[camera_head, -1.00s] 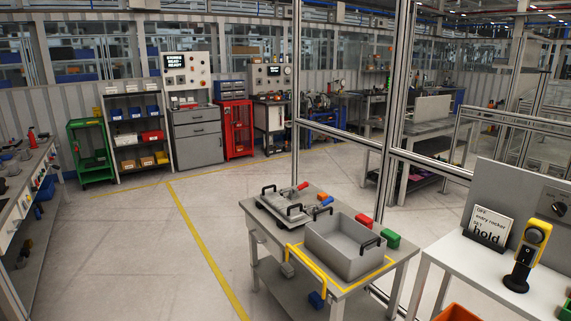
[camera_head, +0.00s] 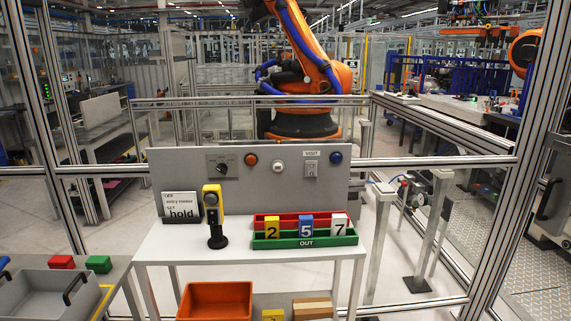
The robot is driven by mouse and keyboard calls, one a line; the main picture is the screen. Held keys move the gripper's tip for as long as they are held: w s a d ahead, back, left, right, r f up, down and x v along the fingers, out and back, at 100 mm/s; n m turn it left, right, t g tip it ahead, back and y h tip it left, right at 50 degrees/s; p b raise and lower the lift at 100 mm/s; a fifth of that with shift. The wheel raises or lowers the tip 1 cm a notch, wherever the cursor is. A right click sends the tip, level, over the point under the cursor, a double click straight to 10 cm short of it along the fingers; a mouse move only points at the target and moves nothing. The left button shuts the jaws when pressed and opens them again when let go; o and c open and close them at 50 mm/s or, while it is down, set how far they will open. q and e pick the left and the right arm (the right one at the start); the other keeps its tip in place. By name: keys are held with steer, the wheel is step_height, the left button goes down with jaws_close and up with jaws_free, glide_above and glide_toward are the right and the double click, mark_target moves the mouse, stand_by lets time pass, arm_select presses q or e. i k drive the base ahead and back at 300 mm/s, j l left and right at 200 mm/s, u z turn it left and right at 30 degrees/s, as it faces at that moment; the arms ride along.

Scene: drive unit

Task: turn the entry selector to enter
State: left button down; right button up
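A grey upright panel (camera_head: 180,167) stands at the back of a white table (camera_head: 185,245). A black rotary selector (camera_head: 222,160) on a dark plate sits at the panel's left part; its lettering and pointer direction are too small to read. Right of it on the panel are an orange button (camera_head: 251,159), a white button (camera_head: 278,167), a small labelled switch plate (camera_head: 310,163) and a blue button (camera_head: 336,157). Neither of my grippers is in view.
A yellow and black handheld device (camera_head: 213,215) and a sign (camera_head: 181,206) reading "hold" stand before the panel. A green tray (camera_head: 270,243) marked OUT holds number blocks. An orange bin (camera_head: 215,300) is below. Fence posts and an orange robot arm (camera_head: 300,60) stand behind.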

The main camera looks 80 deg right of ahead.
mark_target(222, 168)
steer(key=z, duration=2.25)
